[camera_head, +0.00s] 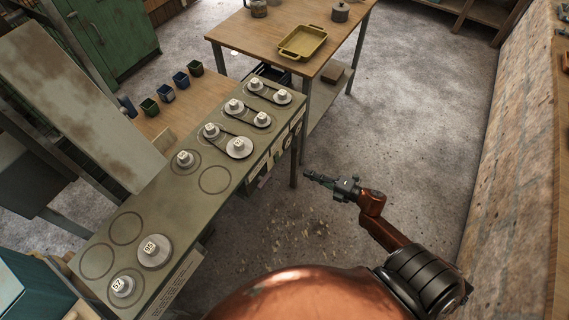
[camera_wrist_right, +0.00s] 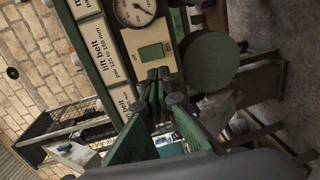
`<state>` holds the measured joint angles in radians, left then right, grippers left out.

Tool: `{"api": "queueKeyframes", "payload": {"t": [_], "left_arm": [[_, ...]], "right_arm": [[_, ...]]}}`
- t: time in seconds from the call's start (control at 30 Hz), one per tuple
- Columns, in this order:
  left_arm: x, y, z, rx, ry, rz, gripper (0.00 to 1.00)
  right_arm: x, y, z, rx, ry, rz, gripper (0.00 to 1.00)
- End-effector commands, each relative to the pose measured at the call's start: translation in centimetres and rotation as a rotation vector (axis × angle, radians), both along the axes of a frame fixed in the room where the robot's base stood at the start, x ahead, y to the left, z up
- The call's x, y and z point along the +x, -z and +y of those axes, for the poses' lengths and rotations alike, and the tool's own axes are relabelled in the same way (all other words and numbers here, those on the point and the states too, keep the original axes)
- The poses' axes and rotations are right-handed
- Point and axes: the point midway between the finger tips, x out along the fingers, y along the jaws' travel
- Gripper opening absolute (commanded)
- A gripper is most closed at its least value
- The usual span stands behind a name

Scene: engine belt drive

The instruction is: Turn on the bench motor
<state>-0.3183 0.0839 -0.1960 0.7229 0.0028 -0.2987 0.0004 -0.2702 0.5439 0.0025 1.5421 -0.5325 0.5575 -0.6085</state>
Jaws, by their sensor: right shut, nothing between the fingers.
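The bench (camera_head: 140,203) is a long olive green top carrying numbered pulleys, such as pulley 95 (camera_head: 155,250) and pulley 57 (camera_head: 122,287). Dark belts loop around pulley pairs at its far end. My right gripper (camera_head: 309,175) is off the bench's right side, fingers shut and empty, pointing at the bench. In the right wrist view the shut fingertips (camera_wrist_right: 159,73) lie in front of a pale panel with a round gauge (camera_wrist_right: 134,11) and a green rectangle (camera_wrist_right: 151,52) just beyond them. I cannot tell whether they touch it. My left gripper is out of view.
A wooden table (camera_head: 270,45) with a yellow tray (camera_head: 302,42) stands beyond the bench. Several small cups, one of them green (camera_head: 150,107), stand left of the bench. A brick wall (camera_head: 520,130) rises on the right.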

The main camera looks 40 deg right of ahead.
Motion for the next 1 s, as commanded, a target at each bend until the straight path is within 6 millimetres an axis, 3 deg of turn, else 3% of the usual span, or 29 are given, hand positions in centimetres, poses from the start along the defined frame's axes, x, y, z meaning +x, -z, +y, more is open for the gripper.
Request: {"api": "queueKeyframes", "payload": {"t": [0.03, 0.3, 0.5, 0.7, 1.0], "left_arm": [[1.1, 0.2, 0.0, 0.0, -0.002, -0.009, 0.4], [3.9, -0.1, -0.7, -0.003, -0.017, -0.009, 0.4], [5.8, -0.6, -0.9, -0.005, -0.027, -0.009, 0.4], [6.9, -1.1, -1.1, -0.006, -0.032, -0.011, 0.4], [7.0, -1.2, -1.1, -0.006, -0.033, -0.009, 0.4]], "right_arm": [[1.0, 0.3, 0.4, 0.0, -0.002, -0.002, 0.0], [6.2, 1.2, 2.5, 0.001, -0.001, 0.0, 0.0], [9.1, 1.6, 3.8, 0.002, -0.001, 0.001, 0.0], [10.4, 1.7, 4.3, 0.0, 0.001, 0.001, 0.0], [10.7, 1.6, 4.4, 0.001, 0.001, 0.0, 0.0]]}}
